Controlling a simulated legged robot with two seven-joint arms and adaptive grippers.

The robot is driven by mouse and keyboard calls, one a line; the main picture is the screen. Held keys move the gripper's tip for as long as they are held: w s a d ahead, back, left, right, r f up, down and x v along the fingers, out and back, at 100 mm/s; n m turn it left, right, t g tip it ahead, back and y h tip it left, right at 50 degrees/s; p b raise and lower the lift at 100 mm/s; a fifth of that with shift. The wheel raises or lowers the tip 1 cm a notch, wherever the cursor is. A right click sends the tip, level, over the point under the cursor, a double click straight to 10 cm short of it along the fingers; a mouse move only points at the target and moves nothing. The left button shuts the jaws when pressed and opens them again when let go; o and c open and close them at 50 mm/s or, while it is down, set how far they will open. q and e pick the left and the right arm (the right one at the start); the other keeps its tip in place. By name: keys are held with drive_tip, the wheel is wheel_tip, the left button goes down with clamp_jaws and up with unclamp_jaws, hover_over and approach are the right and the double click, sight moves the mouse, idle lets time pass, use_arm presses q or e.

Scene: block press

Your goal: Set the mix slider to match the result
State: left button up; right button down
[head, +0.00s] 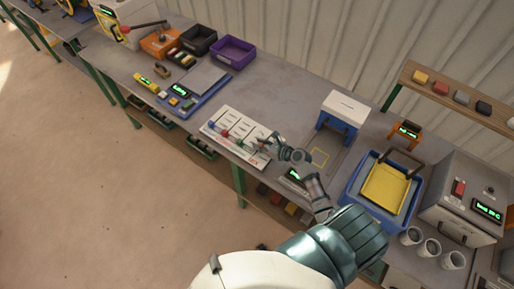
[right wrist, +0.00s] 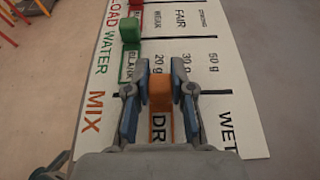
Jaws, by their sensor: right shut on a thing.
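The white slider board (head: 222,118) lies on the bench with coloured knobs and printed labels. My right gripper (head: 263,146) is over its right end. In the right wrist view my right gripper (right wrist: 160,84) is shut on the orange knob (right wrist: 160,95) of the row marked MIX, one finger on each side. The knob is beside the word DRY; the word WET is farther right. The green knob (right wrist: 130,32) of the WATER row stands apart, beyond the fingers. In the head view the orange knob is hard to make out by the gripper. My left gripper is out of view.
A blue and white press (head: 342,112) stands behind the board. A small green-lit display (head: 294,175) sits right of the board, its text unreadable. A blue tray (head: 352,196) with a yellow insert (head: 383,190) is farther right. A blue scale (head: 186,97) stands left.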

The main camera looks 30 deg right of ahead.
drive_tip(key=c, duration=1)
unclamp_jaws()
drive_tip(key=shift+s, duration=0.1)
drive_tip(key=shift+o, duration=0.2)
drive_tip(key=shift+a, duration=0.1)
drive_tip(key=v, duration=1.2)
drive_tip(key=shift+a, duration=0.1)
